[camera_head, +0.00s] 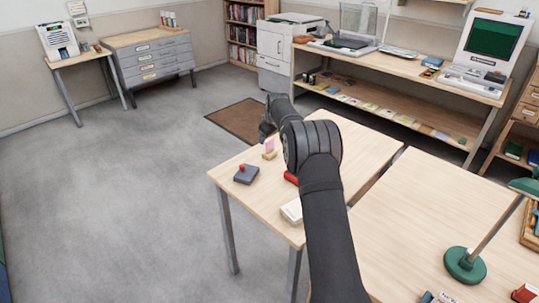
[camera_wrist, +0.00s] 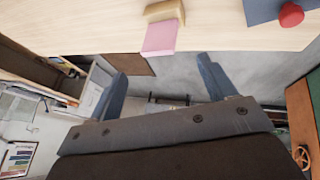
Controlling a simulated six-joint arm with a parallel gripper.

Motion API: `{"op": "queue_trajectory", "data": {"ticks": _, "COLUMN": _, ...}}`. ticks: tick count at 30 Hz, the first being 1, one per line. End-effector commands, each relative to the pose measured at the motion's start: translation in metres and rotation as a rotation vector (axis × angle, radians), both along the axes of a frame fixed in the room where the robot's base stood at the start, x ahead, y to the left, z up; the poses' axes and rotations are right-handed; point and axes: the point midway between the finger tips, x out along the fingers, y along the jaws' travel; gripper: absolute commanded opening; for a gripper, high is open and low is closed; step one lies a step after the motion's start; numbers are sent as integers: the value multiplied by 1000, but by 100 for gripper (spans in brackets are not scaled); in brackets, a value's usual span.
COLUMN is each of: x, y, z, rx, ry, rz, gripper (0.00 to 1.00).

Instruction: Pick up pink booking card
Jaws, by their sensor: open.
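The pink booking card (camera_head: 269,145) stands upright in a small wooden holder (camera_head: 269,156) near the far left edge of the light wooden table. In the wrist view the pink card (camera_wrist: 159,38) and its tan holder (camera_wrist: 165,11) are at the top centre. My gripper (camera_wrist: 163,68) is open there, with one finger to either side and nothing between them. The card appears just beyond the fingertips, apart from them. In the head view my gripper (camera_head: 266,130) is close to the card, partly hidden by my wrist.
A red object (camera_head: 291,178) and a cream box (camera_head: 292,211) lie nearer, partly behind my arm. A second table (camera_head: 430,215) stands to the right.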

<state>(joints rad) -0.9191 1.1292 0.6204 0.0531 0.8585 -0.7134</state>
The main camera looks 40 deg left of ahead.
Motion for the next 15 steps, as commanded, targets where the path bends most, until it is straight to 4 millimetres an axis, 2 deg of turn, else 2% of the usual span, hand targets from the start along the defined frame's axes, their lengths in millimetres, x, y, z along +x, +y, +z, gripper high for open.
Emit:
{"op": "queue_trajectory", "data": {"ticks": 5, "x": 2, "y": 3, "z": -7, "rx": 0, "ry": 0, "rz": 0, "gripper": 77}}
{"op": "queue_trajectory", "data": {"ticks": 15, "x": 15, "y": 17, "z": -42, "rx": 0, "ry": 0, "rz": 0, "gripper": 77}}
